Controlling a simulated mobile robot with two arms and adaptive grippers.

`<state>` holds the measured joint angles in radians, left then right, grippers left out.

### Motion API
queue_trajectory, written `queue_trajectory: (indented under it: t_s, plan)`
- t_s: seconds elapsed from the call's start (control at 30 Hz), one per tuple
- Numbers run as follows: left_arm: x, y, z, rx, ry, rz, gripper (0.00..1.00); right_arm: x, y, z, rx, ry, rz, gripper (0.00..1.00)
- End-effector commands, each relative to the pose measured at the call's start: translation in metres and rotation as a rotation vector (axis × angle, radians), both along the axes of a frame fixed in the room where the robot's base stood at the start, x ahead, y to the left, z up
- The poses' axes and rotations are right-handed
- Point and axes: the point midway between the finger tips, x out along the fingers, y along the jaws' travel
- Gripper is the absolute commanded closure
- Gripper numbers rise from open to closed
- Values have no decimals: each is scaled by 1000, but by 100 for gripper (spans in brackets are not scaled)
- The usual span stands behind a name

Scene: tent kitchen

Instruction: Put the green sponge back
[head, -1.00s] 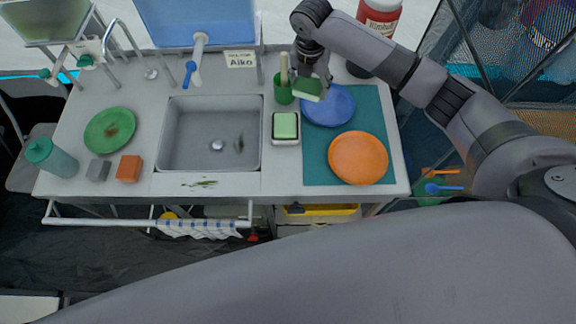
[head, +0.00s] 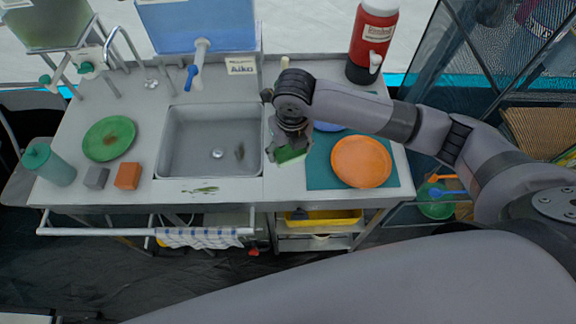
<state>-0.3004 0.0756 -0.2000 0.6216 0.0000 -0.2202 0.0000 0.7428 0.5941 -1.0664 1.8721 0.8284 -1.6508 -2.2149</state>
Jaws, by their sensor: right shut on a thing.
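The green sponge (head: 290,154) is in my right gripper (head: 289,146), in the head view. The gripper is shut on it and points down over the counter strip between the sink (head: 210,140) and the teal mat (head: 318,172). The sponge is tilted, its pale lower edge toward the front. My gripper and forearm cover the spot where the small white dish with a pale green block stood, so I cannot tell whether the sponge touches anything there. My left gripper is out of view.
An orange plate (head: 361,162) lies on the mat; a blue plate (head: 329,126) is mostly hidden behind my arm. A red dispenser (head: 372,40) stands behind. Left of the sink are a green plate (head: 109,138), an orange block (head: 128,172), a grey block (head: 96,178) and a teal bottle (head: 49,165).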

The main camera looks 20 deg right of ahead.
Motion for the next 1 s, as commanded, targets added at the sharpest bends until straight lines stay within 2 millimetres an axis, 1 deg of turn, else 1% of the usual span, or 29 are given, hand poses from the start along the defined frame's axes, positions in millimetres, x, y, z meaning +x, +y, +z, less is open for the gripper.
queue_trajectory:
  t_s: [0.03, 0.1, 0.2, 0.37, 0.6, 0.73, 1.0]
  plan:
    - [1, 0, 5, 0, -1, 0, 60, -2, 0, -12, -1, 5, -2, 65]
    - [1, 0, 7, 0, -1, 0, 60, -1, 1, -28, 1, 4, -2, 65]
    - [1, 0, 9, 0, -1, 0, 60, -1, 0, -45, -1, 2, -1, 65]
    - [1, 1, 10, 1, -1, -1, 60, 0, 0, -58, 0, 0, -1, 65]
    - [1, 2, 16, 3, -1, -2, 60, 0, 0, -92, 0, 1, -2, 65]
    - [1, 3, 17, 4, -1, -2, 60, 0, 1, -100, 0, -2, 0, 65]
    - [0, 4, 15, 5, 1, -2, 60, 0, 0, -101, 0, -2, -1, 65]
